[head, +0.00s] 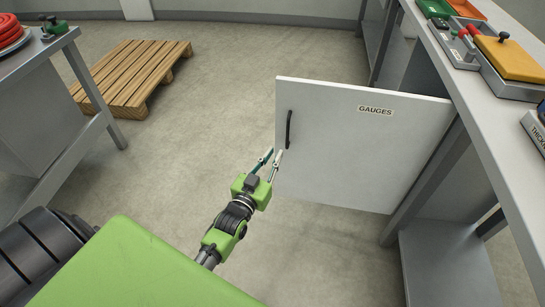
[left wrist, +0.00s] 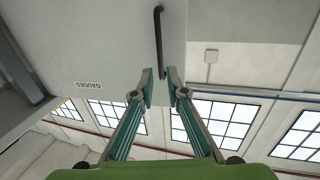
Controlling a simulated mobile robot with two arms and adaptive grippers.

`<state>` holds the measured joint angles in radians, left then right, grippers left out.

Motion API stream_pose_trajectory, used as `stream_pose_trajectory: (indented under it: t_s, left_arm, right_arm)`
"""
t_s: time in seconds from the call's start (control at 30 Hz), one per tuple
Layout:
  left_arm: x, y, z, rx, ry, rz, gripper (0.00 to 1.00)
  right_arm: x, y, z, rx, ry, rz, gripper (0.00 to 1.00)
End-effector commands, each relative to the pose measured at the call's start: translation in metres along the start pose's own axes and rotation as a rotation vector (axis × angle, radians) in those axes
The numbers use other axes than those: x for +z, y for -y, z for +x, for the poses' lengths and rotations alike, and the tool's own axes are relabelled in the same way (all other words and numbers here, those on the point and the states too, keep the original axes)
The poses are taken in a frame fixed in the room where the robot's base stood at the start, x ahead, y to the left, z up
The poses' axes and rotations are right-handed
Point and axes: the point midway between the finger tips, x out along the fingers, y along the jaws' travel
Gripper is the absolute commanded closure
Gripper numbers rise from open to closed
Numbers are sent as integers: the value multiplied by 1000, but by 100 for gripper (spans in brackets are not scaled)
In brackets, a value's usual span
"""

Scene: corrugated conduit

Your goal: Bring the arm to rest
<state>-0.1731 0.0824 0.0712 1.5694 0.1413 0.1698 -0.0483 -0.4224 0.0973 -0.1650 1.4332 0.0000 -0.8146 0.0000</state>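My left gripper (head: 270,160) is in the middle of the head view, at the free edge of an open white cabinet door (head: 350,150) marked GAUGES. Its two fingers are apart with nothing between them. In the left wrist view the gripper (left wrist: 160,90) also shows open, its fingertips just below the end of the black door handle (left wrist: 159,40). The handle (head: 289,129) is upright near the door's free edge, and the fingers do not close around it. My right gripper is in neither view.
A grey workbench (head: 470,110) with the door hinged on it stands at the right, carrying trays and tools. A wooden pallet (head: 130,80) lies on the floor at the back left. Another table (head: 45,60) stands at the left. The floor between is clear.

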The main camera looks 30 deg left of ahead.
Motion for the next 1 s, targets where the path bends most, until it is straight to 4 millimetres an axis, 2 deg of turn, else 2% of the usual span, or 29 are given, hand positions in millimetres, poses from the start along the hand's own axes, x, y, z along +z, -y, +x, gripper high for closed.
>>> stream_pose_trajectory:
  t_s: [0.53, 0.63, 0.73, 0.83, 1.0]
  left_arm:
    - [0, 0, -2, 0, 1, 0, 86]
    - [3, -4, -5, 9, 28, 3, 86]
    - [12, -14, -14, 34, 113, 12, 86]
    - [27, -31, -34, 72, 252, 28, 86]
    - [50, -56, -89, 131, 529, 66, 86]
  right_arm:
    - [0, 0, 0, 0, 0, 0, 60]
    - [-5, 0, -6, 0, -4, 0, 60]
    - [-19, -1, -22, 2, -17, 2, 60]
    - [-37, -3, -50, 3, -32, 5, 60]
    - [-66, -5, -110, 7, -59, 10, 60]
